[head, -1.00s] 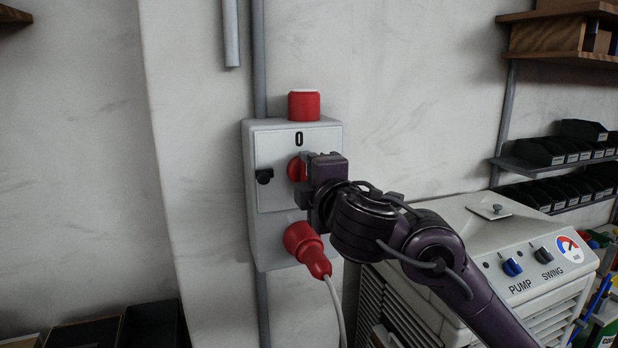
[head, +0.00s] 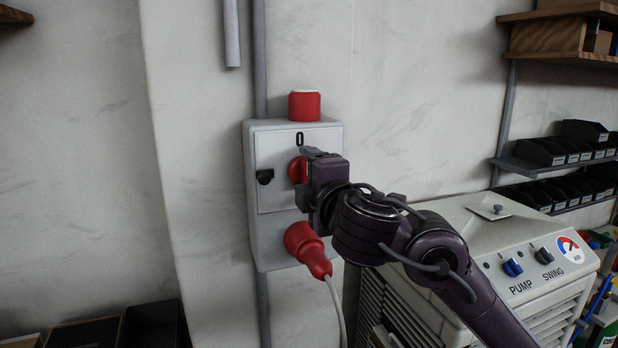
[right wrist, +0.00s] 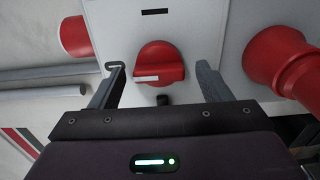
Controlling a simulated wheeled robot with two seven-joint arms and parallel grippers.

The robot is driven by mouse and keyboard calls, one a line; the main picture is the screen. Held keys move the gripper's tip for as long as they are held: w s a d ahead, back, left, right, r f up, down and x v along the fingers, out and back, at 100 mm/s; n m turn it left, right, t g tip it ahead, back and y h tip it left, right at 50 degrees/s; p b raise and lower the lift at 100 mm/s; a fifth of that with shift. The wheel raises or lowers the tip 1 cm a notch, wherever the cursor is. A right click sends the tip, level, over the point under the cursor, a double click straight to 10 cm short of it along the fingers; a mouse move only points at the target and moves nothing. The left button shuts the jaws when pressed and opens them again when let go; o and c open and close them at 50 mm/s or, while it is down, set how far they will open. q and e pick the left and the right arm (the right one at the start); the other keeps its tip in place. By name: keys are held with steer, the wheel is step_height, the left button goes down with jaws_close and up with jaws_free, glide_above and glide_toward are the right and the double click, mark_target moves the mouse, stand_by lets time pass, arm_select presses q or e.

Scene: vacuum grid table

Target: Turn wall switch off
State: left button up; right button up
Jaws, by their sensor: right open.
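The wall switch is a red rotary knob (head: 298,170) on a grey box (head: 272,235) with a black "0" (head: 299,139) above the knob. In the right wrist view, the knob (right wrist: 160,60) has a white mark pointing left, towards the partly hidden "0". My right gripper (head: 306,173) is at the knob, its jaws open. In the wrist view the fingers of this gripper (right wrist: 158,68) stand on both sides of the knob with gaps. The head view hides the knob's right part behind the gripper. My left gripper is not in view.
A red plug (head: 306,248) with a cable sits below the knob, and a red cap (head: 304,106) is on top of the box. A machine with PUMP and SWING knobs (head: 512,267) stands at the right.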

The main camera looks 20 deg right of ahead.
steer(key=s+p, duration=0.2)
steer(key=s, duration=0.5)
steer(key=shift+s+d, duration=0.15)
steer(key=shift+s, duration=0.05)
